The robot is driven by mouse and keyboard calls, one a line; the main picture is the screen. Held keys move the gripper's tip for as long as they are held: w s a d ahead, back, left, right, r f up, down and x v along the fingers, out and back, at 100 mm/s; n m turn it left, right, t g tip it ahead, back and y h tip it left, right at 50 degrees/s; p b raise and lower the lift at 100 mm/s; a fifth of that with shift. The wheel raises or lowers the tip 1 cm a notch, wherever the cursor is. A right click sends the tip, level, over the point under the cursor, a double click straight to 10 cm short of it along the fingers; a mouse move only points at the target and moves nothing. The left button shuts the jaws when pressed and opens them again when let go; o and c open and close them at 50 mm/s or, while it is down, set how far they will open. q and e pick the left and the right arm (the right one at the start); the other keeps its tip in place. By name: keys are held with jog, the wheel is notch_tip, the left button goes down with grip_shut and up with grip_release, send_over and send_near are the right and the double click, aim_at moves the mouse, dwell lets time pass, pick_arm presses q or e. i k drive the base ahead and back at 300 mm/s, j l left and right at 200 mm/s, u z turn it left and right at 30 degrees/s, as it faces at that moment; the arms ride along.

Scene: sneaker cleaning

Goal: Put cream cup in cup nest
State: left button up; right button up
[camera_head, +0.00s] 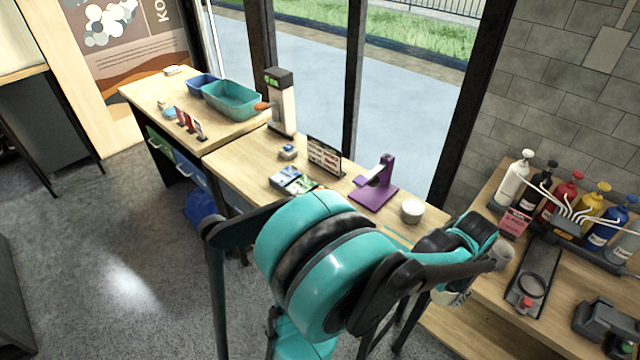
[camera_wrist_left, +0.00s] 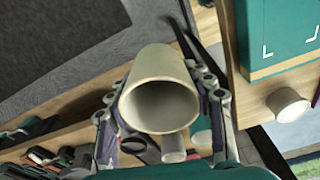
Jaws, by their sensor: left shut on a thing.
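My left gripper (camera_head: 468,252) hangs near the gap between the window table and the right-hand counter. It is shut on a cream cup (camera_wrist_left: 160,100), whose open mouth faces the wrist camera; only a small pale part of it (camera_head: 453,295) shows below the gripper in the head view. A black stand with a round ring (camera_head: 530,286) lies on the right-hand counter and looks like the cup nest. The ring also shows past the held cup in the wrist view (camera_wrist_left: 137,146). The held cup is apart from it. My right gripper is not in view.
A second white cup (camera_head: 412,211) stands on the window table beside a purple stand (camera_head: 375,190). A grey cylinder (camera_head: 504,256) stands near the counter's left edge. Several pump bottles (camera_head: 563,195) line its back. A dark device (camera_head: 608,325) sits at its front right.

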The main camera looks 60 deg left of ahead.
aim_at(530, 287)
jog(key=k+j+u, duration=0.15)
jog(key=j, duration=0.85)
jog(key=j+u, duration=0.15)
jog(key=j, duration=0.8)
jog(key=i+j+u, duration=0.15)
jog(key=i+j, duration=0.55)
